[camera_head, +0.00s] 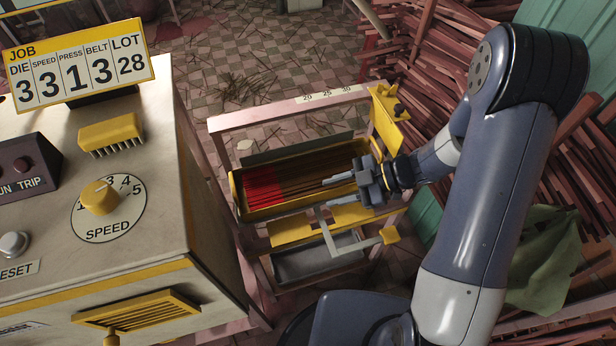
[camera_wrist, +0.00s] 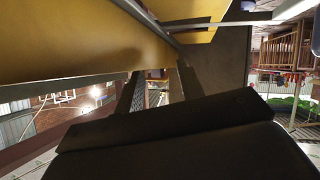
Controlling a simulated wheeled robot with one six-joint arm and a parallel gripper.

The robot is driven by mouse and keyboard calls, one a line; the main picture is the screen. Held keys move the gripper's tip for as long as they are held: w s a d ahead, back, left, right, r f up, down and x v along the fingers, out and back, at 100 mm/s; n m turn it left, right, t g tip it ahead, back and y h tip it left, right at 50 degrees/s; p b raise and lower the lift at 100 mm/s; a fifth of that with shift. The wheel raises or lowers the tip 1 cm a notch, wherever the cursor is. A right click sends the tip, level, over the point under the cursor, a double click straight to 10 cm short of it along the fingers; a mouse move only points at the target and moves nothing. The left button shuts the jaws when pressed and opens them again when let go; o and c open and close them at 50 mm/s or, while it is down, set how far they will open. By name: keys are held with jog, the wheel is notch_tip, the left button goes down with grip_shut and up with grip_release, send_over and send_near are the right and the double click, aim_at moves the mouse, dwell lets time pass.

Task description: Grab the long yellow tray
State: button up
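The long yellow tray (camera_head: 275,211) rests in the pinkish frame in the head view, holding thin sticks, red at the left and dark brown to the right. My gripper (camera_head: 328,188) is at the tray's right part, fingers pointing left, and hides some of it. Whether it touches the tray is unclear. In the wrist view, the two dark fingers of my gripper (camera_wrist: 155,88) stand apart with background showing between them. A large yellow surface (camera_wrist: 70,40), perhaps the tray, fills the upper left, close to the fingertips.
A machine cabinet (camera_head: 215,240) with a speed dial and job sign stands left of the frame. A yellow-knobbed lever (camera_head: 389,235) and a grey lower tray (camera_head: 300,264) lie below my gripper. Reddish stick bundles (camera_head: 440,40) fill the right. Tiled floor (camera_head: 270,60) lies behind.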

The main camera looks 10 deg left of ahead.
aim_at(318, 195)
jog(key=shift+x, duration=1.95)
jog(key=shift+r, duration=0.2)
jog(key=shift+c, duration=0.5)
grip_shut()
jog(key=shift+w, duration=0.1)
